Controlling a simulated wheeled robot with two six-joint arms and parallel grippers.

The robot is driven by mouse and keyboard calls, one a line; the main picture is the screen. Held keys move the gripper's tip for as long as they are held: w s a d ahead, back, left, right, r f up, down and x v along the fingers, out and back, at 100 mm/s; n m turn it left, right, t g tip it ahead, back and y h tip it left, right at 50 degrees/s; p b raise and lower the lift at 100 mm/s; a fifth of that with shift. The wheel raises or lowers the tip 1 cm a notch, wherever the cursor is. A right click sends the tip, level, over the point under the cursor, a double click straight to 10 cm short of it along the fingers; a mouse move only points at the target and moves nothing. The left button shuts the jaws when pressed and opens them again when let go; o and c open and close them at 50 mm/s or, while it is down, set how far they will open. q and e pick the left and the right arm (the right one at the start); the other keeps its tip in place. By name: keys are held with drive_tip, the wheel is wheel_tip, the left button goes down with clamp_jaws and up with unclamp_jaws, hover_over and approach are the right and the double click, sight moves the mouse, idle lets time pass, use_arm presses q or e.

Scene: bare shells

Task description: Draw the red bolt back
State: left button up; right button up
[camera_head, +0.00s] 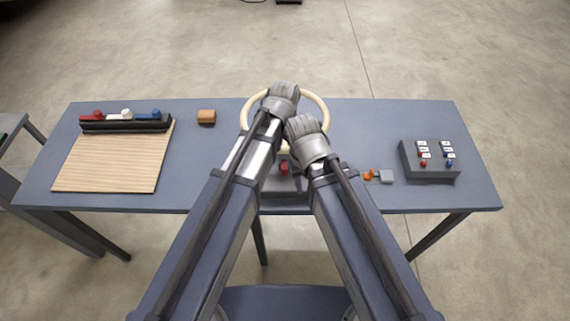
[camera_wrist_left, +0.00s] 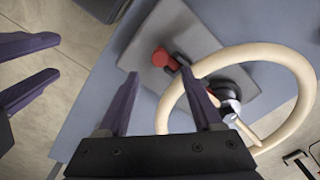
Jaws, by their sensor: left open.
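The red bolt (camera_head: 97,115) is at the left end of a black rail (camera_head: 130,125) along the far edge of a wooden board, on the table's left side. A white bolt (camera_head: 126,112) and a blue bolt (camera_head: 156,113) share that rail. My left gripper (camera_head: 283,93) is far to the right of it, over the cream wheel; its fingertips are hidden there, but the left wrist view shows its jaws (camera_wrist_left: 159,72) spread and empty. My right gripper (camera_head: 308,137) is beside the wheel's near side; its spread fingers show at the left of the wrist view (camera_wrist_left: 58,56).
The cream wheel (camera_wrist_left: 299,70) stands on a grey base with a red knob (camera_wrist_left: 160,58), below my left gripper. A small orange-and-grey part (camera_head: 385,176) and a switch box (camera_head: 431,173) are to the right.

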sight(285, 166)
use_arm(q)
wheel_tip(285, 166, down, 7)
drive_tip(key=b, duration=0.6)
drive_tip(key=shift+b, duration=0.3)
clamp_jaws()
idle(1.0)
